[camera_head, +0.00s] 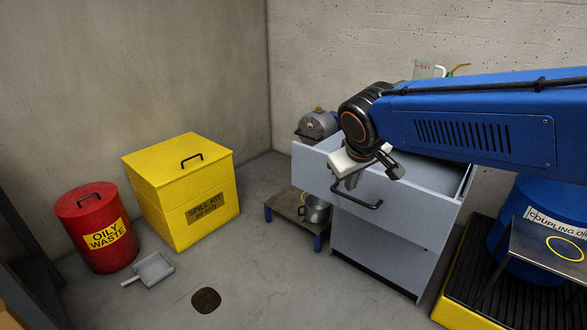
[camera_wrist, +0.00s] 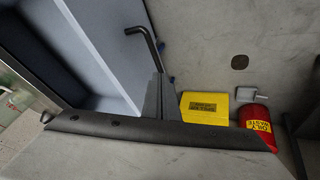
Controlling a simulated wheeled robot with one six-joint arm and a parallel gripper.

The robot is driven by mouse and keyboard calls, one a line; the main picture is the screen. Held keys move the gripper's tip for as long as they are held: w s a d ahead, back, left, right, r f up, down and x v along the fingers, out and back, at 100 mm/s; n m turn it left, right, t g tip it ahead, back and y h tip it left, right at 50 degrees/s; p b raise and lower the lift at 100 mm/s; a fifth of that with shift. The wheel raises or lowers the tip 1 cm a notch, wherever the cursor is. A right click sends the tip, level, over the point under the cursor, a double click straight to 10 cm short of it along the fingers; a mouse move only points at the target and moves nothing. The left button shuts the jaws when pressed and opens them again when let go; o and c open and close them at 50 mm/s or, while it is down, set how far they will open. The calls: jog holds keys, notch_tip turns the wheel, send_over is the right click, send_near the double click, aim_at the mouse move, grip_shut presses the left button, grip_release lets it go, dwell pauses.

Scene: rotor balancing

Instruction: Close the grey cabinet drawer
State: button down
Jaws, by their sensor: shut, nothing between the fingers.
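The grey cabinet (camera_head: 375,243) stands right of centre in the head view. Its top drawer (camera_head: 318,172) is pulled out, with its open inside showing behind my arm. The drawer's dark bar handle (camera_head: 371,206) is on its front face. My gripper (camera_head: 350,184) is shut and empty, pointing down at the drawer front beside the handle; I cannot tell whether it touches. In the wrist view, the shut fingers (camera_wrist: 158,98) are close to the handle (camera_wrist: 145,40), and the drawer (camera_wrist: 115,45) lies to the left. My wrist and forearm hide part of the drawer and cabinet top.
A yellow spill kit box (camera_head: 180,190), a red oily waste can (camera_head: 97,228) and a grey dustpan (camera_head: 152,270) are on the left floor. A low stand (camera_head: 285,207) with a pot is left of the cabinet. A blue drum (camera_head: 530,235) stands right. The front floor is mostly clear.

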aim_at(344, 136)
jog(key=w+a+n+t, duration=0.1)
jog(key=w+a+n, duration=0.1)
jog(key=w+a, duration=0.5)
jog(key=w+a+n+t, duration=0.1)
jog(key=w+a, duration=0.4)
jog(key=a, duration=0.4)
jog(key=shift+w+d+r+x, duration=0.2)
jog(key=shift+d+x, duration=0.15)
jog(key=shift+x, duration=1.6)
jog(key=shift+w+d+r+x, duration=0.25)
jog(key=shift+d+x, duration=0.1)
jog(key=shift+x, duration=1.6)
jog(key=shift+w+d+r+x, duration=0.2)
jog(key=shift+d+x, duration=0.2)
jog(key=shift+x, duration=1.55)
jog(key=shift+d, duration=0.1)
jog(key=w+d, duration=2.1)
jog(key=shift+w+d, duration=0.7)
jog(key=shift+w+d+r, duration=0.1)
jog(key=shift+w, duration=0.05)
